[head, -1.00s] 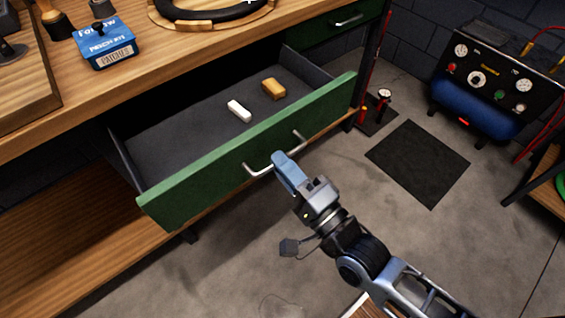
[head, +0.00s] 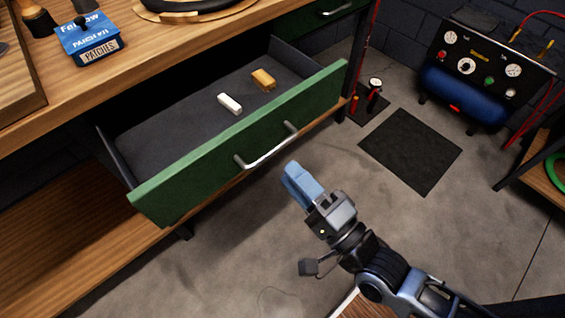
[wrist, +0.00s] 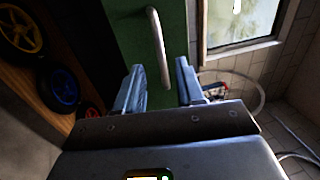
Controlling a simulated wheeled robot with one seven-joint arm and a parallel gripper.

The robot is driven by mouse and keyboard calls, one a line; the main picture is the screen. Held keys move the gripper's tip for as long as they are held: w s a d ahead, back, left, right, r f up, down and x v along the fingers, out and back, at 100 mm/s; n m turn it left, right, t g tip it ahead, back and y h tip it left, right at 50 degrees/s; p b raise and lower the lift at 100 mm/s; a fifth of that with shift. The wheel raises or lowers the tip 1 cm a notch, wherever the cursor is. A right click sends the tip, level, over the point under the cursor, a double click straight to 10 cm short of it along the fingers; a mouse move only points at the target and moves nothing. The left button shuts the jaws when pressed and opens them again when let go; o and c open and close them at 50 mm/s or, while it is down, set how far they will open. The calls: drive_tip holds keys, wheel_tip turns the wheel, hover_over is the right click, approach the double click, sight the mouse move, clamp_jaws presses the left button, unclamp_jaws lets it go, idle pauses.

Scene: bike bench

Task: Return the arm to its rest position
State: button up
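My gripper (head: 292,174) is in front of the open green drawer (head: 190,174), below and to the right of its metal handle (head: 268,148), with a gap between them. In the wrist view my gripper (wrist: 161,75) has its two blue fingers apart with nothing between them. The drawer's handle (wrist: 159,48) also shows there, beyond the fingers. The drawer is pulled out and holds a white block (head: 230,103) and a tan-yellow block (head: 263,79).
The wooden bench top (head: 135,62) carries a blue patches box (head: 88,42). A blue compressor (head: 461,95) stands at the back right, with a black mat (head: 411,150) on the floor before it.

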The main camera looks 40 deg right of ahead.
drive_tip(key=shift+s+f, duration=0.2)
drive_tip(key=shift+s, duration=0.95)
drive_tip(key=s+r+n+g+p, duration=0.5)
drive_tip(key=s+r+n+p, duration=0.3)
drive_tip(key=s+r+n, duration=0.7)
drive_tip(key=s+n, duration=0.2)
drive_tip(key=n, duration=0.1)
drive_tip(key=shift+d+r, duration=0.25)
drive_tip(key=shift+d, duration=0.05)
